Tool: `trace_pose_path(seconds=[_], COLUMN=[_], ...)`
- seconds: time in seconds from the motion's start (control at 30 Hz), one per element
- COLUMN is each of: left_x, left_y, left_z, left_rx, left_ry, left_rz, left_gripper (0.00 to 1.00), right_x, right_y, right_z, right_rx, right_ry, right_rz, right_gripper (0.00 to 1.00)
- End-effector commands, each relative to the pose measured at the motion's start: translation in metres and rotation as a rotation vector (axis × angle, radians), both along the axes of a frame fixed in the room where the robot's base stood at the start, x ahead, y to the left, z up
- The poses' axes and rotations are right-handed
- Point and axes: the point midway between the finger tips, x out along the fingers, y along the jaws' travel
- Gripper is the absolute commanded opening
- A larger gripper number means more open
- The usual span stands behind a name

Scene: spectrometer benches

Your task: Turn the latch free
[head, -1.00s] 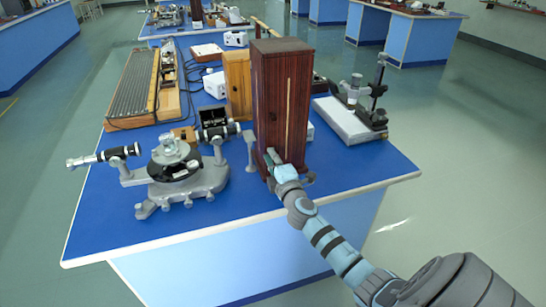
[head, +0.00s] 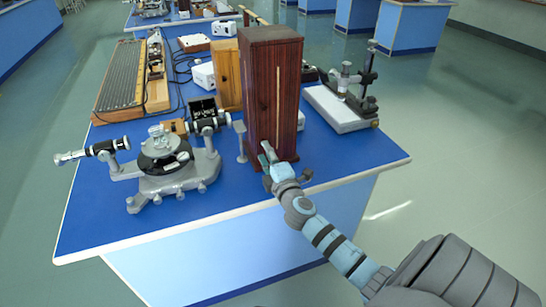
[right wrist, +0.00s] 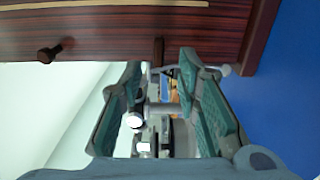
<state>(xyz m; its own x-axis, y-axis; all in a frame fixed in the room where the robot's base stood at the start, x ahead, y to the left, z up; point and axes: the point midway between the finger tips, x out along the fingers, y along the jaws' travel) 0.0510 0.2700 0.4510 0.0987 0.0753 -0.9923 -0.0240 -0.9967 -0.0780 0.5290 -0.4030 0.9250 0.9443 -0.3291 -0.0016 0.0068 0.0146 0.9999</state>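The tall dark red-brown wooden cabinet (head: 259,95) stands upright near the bench's front edge. In the right wrist view its striped wooden face (right wrist: 100,30) fills the top. A small brown wooden piece, which looks like the latch (right wrist: 158,51), sticks out from its edge between my fingers. A dark round knob (right wrist: 48,53) sits farther left on that face. My right gripper (head: 266,152) is at the cabinet's low front and hides part of it. In the wrist view the gripper (right wrist: 160,72) is open, with green pads apart on either side of the latch. I cannot tell if they touch it. My left gripper is out of view.
A grey spectrometer (head: 168,165) stands on the blue bench (head: 230,187) left of the cabinet. A lighter wooden box (head: 226,75) is behind it. A stand on a white base (head: 335,108) is at the right. The bench's front right corner is clear.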

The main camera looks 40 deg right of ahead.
Motion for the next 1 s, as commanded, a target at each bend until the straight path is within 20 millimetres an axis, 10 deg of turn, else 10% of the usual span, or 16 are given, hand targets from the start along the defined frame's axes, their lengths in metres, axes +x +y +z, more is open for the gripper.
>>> trace_pose_path(seconds=[0.33,1.0], left_x=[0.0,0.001], left_y=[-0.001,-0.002], left_z=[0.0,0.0], left_rx=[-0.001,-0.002], left_ry=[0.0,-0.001], left_rz=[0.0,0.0], left_gripper=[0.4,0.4], right_x=[-0.076,-0.092], right_y=[0.027,0.026], right_z=[-0.001,-0.01], right_rx=[0.0,0.1], right_ry=[0.002,0.014], right_rz=[0.001,-0.05], right_gripper=[0.3,0.3])
